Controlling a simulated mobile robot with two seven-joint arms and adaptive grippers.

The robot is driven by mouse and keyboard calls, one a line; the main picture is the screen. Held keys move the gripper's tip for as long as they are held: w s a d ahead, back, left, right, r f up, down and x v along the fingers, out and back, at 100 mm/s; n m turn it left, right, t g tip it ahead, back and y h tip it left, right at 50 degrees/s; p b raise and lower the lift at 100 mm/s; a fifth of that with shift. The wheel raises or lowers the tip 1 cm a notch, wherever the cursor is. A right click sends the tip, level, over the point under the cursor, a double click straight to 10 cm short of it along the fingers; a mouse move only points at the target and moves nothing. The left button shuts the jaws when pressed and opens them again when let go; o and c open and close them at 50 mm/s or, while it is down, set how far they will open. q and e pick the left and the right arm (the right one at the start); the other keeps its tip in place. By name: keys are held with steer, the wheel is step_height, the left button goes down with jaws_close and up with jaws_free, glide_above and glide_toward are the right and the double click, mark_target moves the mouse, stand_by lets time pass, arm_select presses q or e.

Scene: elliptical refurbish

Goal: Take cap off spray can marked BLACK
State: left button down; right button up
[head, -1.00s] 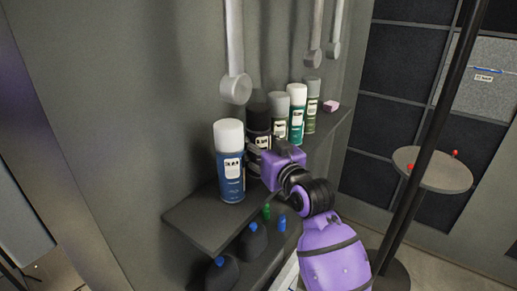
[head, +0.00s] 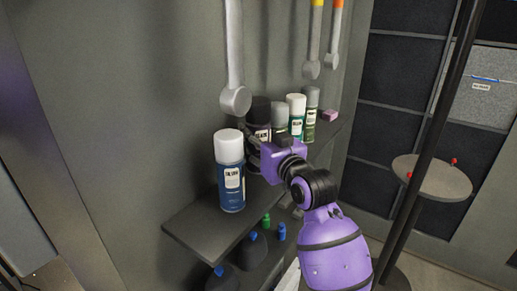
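The black-labelled spray can (head: 259,116) has a dark cap and a dark body. It is among the cans near the wall and now stands higher than its neighbours, apparently raised off the shelf. My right gripper (head: 255,143) reaches in from the lower right and has its fingers at the can's lower body, seemingly closed around it. The purple gripper body hides the bottom of the can and part of the fingers. The cap is on the can. My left gripper is not in view.
A blue can with a white cap (head: 230,176) stands close left of my gripper on the grey shelf (head: 190,222). A grey-capped can (head: 280,116), a teal can (head: 297,117) and a green can (head: 311,114) stand behind. Grey tools (head: 235,99) hang above. Dark bottles (head: 253,252) stand below.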

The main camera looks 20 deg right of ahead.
mark_target(258, 100)
step_height(258, 100, up, 14)
steer(key=shift+f+p, duration=0.15)
steer(key=shift+p, duration=0.5)
steer(key=o, duration=0.9)
steer(key=c, duration=1.1)
jaws_close()
